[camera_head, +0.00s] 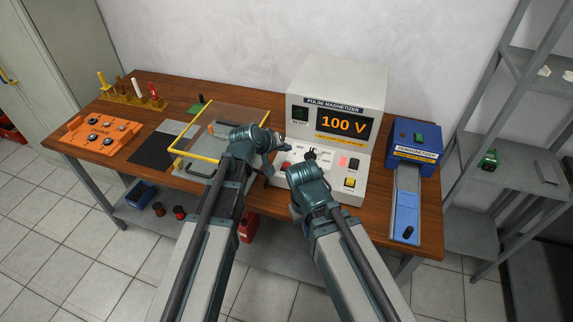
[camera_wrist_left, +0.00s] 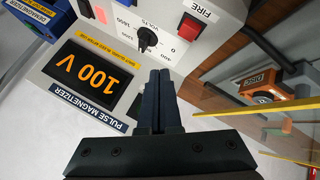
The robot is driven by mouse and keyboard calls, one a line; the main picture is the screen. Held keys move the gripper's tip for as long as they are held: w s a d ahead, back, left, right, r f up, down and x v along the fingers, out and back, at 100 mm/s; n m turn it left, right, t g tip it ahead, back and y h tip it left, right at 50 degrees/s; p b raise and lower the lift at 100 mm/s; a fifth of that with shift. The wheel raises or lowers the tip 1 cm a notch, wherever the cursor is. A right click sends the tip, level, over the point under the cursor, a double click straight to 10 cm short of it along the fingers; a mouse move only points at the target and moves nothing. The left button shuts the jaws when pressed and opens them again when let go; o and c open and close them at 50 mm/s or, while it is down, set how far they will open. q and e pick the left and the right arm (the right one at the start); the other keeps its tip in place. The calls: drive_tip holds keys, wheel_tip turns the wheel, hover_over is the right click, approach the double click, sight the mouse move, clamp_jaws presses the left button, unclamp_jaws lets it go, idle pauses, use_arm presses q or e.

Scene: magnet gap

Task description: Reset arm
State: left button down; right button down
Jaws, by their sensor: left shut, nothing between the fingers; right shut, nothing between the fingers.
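My left gripper (camera_head: 279,140) is in front of the pulse magnetizer (camera_head: 372,88), left of its voltage knob (camera_head: 311,155). In the left wrist view the left gripper (camera_wrist_left: 162,74) is shut and empty, with its fingertips near the knob (camera_wrist_left: 147,38); I cannot tell whether they touch. My right gripper (camera_head: 308,180) is lower, in front of the magnetizer's lower panel. It is shut and empty, its fingers mostly hidden by my wrist. The magnetizer display (camera_head: 344,124) reads 100 V, and it also shows in the left wrist view (camera_wrist_left: 88,80).
A yellow-framed clear guard (camera_head: 198,157) stands left of my left arm. The blue demagnetizer (camera_head: 416,139) with its chute (camera_head: 407,200) is at right. An orange fixture (camera_head: 100,132) and a tool rack (camera_head: 133,98) are at far left. A metal shelf (camera_head: 487,180) stands beyond the table's right end.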

idle(0.3)
use_arm(q)
drive_tip(key=s+a+f+m+g+y, duration=0.2)
drive_tip(key=s, duration=0.6)
drive_tip(key=s+a+f+m+g+y, duration=0.1)
drive_tip(key=s+f+g+y, duration=0.1)
drive_tip(key=s, duration=0.7)
drive_tip(key=s+a+f+m+g+y, duration=0.2)
drive_tip(key=s+g, duration=0.1)
drive_tip(key=s, duration=0.5)
drive_tip(key=shift+s+a+f+m+g+y, duration=0.25)
drive_tip(key=shift+s+a+m+g+y, duration=0.05)
drive_tip(key=shift+s+g+y, duration=0.1)
